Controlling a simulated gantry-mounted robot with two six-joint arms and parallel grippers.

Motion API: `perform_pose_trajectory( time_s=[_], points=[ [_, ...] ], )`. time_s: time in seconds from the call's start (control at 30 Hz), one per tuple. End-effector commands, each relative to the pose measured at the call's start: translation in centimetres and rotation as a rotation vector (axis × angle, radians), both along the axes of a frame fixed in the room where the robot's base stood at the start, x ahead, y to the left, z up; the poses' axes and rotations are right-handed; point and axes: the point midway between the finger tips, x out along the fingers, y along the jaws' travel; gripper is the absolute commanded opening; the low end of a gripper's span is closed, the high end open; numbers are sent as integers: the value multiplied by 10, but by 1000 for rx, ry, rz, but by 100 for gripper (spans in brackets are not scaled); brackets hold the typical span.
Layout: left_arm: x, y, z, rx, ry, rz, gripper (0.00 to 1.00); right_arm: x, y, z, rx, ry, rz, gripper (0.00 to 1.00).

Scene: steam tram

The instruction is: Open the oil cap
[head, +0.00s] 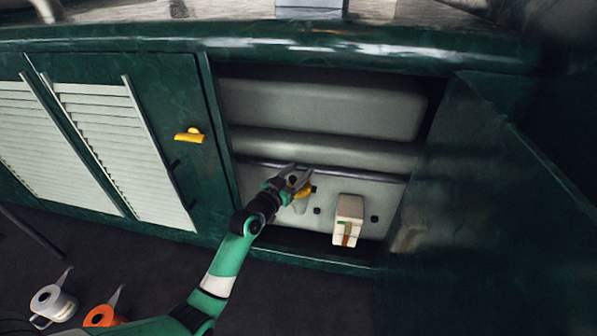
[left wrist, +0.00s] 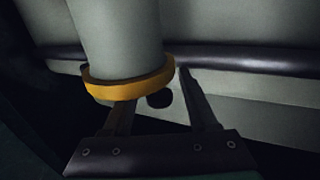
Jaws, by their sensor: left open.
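A yellow cap-like ring (head: 304,190) sits on a pale grey spout (head: 300,205) inside the open compartment. In the left wrist view the yellow ring (left wrist: 130,82) circles the end of the grey spout (left wrist: 118,40). My left gripper (head: 296,178) is open at the ring, in from the left. In the left wrist view the left gripper (left wrist: 158,92) has one finger partly hidden under the ring and the other just right of it. Whether either finger touches it, I cannot tell. My right gripper is not in view.
A green door (head: 490,190) stands open at right. A cream box (head: 347,220) juts out right of the gripper. A yellow handle (head: 189,134) is on the closed louvred door (head: 165,90). A white can (head: 52,303) and an orange can (head: 103,316) stand on the floor at lower left.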

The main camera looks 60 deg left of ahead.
Motion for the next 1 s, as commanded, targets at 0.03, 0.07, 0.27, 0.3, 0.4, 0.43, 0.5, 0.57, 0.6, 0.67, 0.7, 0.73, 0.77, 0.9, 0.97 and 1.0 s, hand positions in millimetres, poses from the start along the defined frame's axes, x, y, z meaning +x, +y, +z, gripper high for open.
perform_pose_trajectory(
  time_s=[0.03,0.07,0.27,0.3,0.4,0.43,0.5,0.57,0.6,0.67,0.7,0.73,0.77,0.9,0.97,1.0],
  points=[
    [1,0,0,0,0,0,59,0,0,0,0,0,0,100],
    [1,0,0,0,0,0,59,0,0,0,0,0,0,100],
    [1,0,0,0,0,0,52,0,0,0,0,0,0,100],
    [1,0,0,0,0,0,44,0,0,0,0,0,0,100],
    [1,0,0,0,0,0,26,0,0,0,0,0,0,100],
    [1,0,0,0,0,0,21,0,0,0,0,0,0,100],
    [1,0,0,0,0,0,8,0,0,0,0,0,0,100],
    [1,0,0,0,0,0,0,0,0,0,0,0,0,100],
    [0,0,0,0,1,0,0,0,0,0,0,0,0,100],
    [0,0,0,0,1,0,0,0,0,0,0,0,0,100],
    [0,0,0,0,1,0,0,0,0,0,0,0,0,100],
    [0,0,0,0,0,0,0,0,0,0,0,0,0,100],
    [0,0,0,0,1,0,0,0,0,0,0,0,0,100],
    [0,0,0,0,1,0,0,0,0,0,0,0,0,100],
    [0,0,0,0,0,0,0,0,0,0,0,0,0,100],
    [0,0,0,0,0,0,0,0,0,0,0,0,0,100]
  ],
)
